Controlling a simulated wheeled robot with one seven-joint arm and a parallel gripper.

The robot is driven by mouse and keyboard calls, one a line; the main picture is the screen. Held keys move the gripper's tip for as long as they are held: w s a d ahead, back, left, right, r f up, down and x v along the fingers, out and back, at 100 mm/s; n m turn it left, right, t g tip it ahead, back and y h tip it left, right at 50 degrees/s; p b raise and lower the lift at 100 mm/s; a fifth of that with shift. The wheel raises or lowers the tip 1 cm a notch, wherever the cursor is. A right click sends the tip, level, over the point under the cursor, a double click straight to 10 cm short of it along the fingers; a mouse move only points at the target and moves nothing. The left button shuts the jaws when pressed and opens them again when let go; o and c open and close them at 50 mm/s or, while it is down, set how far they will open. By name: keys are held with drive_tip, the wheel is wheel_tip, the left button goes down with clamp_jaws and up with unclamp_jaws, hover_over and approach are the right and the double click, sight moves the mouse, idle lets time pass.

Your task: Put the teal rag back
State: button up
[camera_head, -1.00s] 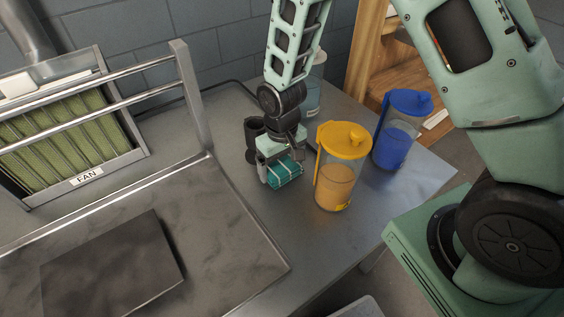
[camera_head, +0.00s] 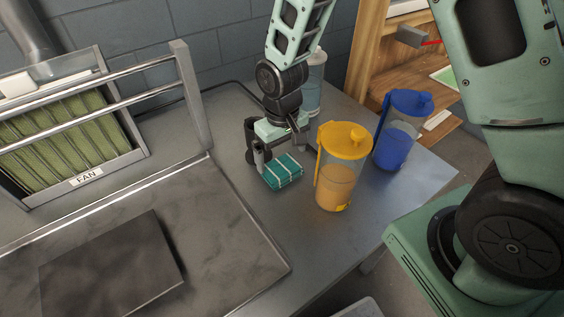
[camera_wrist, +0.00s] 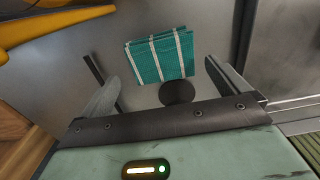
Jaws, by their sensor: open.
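The teal rag (camera_head: 283,172) is folded, with white stripes, and lies flat on the grey counter, left of the yellow-lidded jug. In the wrist view the rag (camera_wrist: 160,57) lies ahead of my gripper (camera_wrist: 160,88), whose two fingers are spread apart with nothing between their tips. In the head view my gripper (camera_head: 268,150) is just behind the rag, partly hidden by its own body. From these views I cannot tell whether a finger touches the rag.
The yellow-lidded jug (camera_head: 338,180) stands close on the right, with a blue jug (camera_head: 396,140) beyond it. A clear container (camera_head: 314,90) is behind my arm. A metal rail (camera_head: 120,98) and a fan filter (camera_head: 62,145) are at left. The counter's front is clear.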

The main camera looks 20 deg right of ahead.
sight(282, 167)
wheel_tip(282, 167, up, 7)
drive_tip(key=s+a+r+n, duration=0.2)
drive_tip(key=s+a+r, duration=0.1)
drive_tip(key=s, duration=0.7)
drive_tip(key=s+a+r+n, duration=0.3)
drive_tip(key=s+r, duration=0.2)
drive_tip(key=s, duration=0.6)
drive_tip(key=shift+a+r+y, duration=0.15)
drive_tip(key=shift+r+y, duration=0.15)
drive_tip(key=shift+r, duration=0.1)
